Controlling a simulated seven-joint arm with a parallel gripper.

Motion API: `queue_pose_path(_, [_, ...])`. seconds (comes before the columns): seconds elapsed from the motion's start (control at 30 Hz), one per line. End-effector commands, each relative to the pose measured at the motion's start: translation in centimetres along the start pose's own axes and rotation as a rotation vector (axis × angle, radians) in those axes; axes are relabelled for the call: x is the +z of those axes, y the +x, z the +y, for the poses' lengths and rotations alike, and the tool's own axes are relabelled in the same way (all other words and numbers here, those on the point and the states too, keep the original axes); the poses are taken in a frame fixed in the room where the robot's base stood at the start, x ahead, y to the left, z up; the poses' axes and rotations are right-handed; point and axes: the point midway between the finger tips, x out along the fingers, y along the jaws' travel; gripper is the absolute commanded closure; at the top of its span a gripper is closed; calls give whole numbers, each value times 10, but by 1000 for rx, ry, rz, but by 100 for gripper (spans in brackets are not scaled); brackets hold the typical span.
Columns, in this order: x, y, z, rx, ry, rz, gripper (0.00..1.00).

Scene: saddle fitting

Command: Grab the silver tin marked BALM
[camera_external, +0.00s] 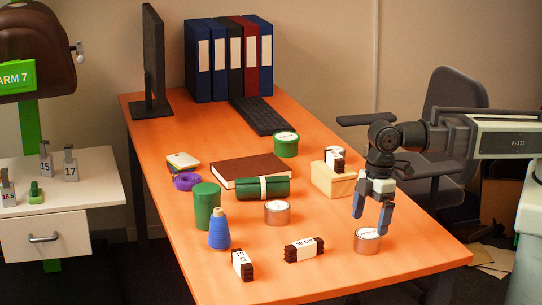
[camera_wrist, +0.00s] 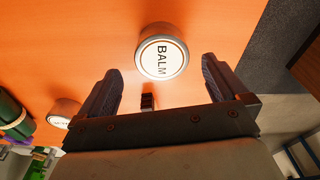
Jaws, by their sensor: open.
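The silver tin marked BALM (camera_wrist: 162,58) stands on the orange desk in the wrist view, its white lid label facing up. It is centred between my fingers sideways and just beyond their tips, untouched. In the external view, a silver tin (camera_external: 367,241) directly below my gripper appears to be the same one; its label is too small to read there. My gripper (camera_external: 371,220) is open and empty, pointing down above that tin. It also shows in the wrist view (camera_wrist: 158,80), with one finger on each side.
A dark bundle (camera_external: 303,250) lies left of my gripper. A green roll (camera_external: 248,189) lies farther left. The desk's right corner (camera_external: 468,256) is close and clear.

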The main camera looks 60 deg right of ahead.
Motion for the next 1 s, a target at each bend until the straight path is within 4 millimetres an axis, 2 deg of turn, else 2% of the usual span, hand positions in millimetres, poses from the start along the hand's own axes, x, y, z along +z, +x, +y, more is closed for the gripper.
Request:
queue_pose_path(0.37, [0,13,-1,0,-1,-1,0])
queue_pose_path(0.8, [1,56,-2,0,-1,-1,0])
queue_pose_path(1.0, [1,58,-3,0,-1,0,0])
